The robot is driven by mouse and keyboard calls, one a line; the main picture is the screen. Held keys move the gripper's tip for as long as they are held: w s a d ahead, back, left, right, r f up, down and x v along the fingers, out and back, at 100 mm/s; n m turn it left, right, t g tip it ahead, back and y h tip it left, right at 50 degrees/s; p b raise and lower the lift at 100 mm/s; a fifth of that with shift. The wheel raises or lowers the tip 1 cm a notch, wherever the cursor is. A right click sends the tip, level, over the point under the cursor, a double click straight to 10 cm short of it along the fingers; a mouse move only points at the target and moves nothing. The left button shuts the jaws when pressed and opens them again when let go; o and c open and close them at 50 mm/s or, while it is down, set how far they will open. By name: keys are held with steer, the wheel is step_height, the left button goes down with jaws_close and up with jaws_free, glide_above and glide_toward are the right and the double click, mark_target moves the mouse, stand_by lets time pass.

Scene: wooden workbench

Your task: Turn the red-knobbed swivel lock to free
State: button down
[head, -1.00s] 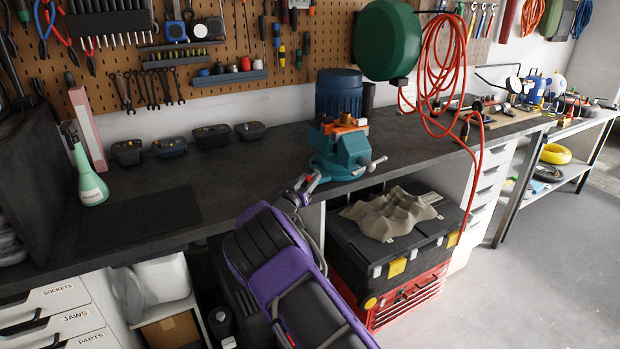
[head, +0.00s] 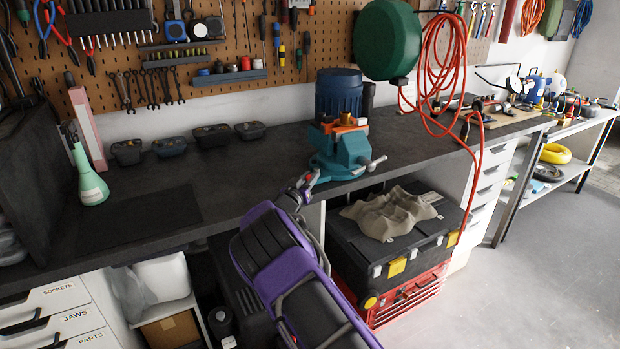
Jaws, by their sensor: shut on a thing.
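A teal vise (head: 345,153) with orange jaw parts and a silver handle stands at the front edge of the dark workbench. The red-knobbed swivel lock (head: 312,175) is low on the left of the vise's base; only a small bit of red shows. My gripper (head: 309,181) reaches up from below and is shut at this lock. The fingers hide most of the lock, so its exact angle is hard to tell.
A blue motor-like cylinder (head: 338,92) stands behind the vise. A black toolbox (head: 375,262) with a crumpled tan cloth (head: 390,212) sits below the bench, right of my arm. A red hose (head: 440,60) hangs to the right. The bench left of the vise is mostly clear.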

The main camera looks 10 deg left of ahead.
mark_target(316, 169)
steer(key=shift+d+f+n+y+b, duration=0.1)
steer(key=shift+n+y+b, duration=0.2)
steer(key=shift+b, duration=0.15)
steer(key=n+y+b, duration=0.1)
steer(key=d+y+b, duration=0.1)
steer(key=y+b, duration=0.1)
steer(key=shift+s+f+n+t, duration=0.15)
steer(key=shift+n+t, duration=0.25)
steer(key=n+y+b, duration=0.1)
steer(key=d+n+y+b, duration=0.1)
steer(key=y+b, duration=0.1)
steer(key=n+y+b, duration=0.1)
steer(key=shift+d+y, duration=0.25)
steer(key=shift+y, duration=0.15)
steer(key=y, duration=0.1)
steer(key=n+g+y+b, duration=0.1)
steer(key=d+n+y, duration=0.1)
steer(key=shift+w+r+y+b, duration=0.2)
steer(key=shift+r+y+b, duration=0.1)
steer(key=shift+w+d+n+g+y, duration=0.2)
steer(key=shift+n+g+y, duration=0.3)
steer(key=shift+n+y, duration=0.2)
steer(key=shift+w+d+n+g+y, duration=0.1)
steer(key=shift+d+n+g+y, duration=0.05)
steer(key=shift+n+g+y, duration=0.55)
steer(key=shift+r+y+p, duration=0.15)
steer(key=shift+y+p, duration=0.2)
steer(key=shift+y, duration=0.15)
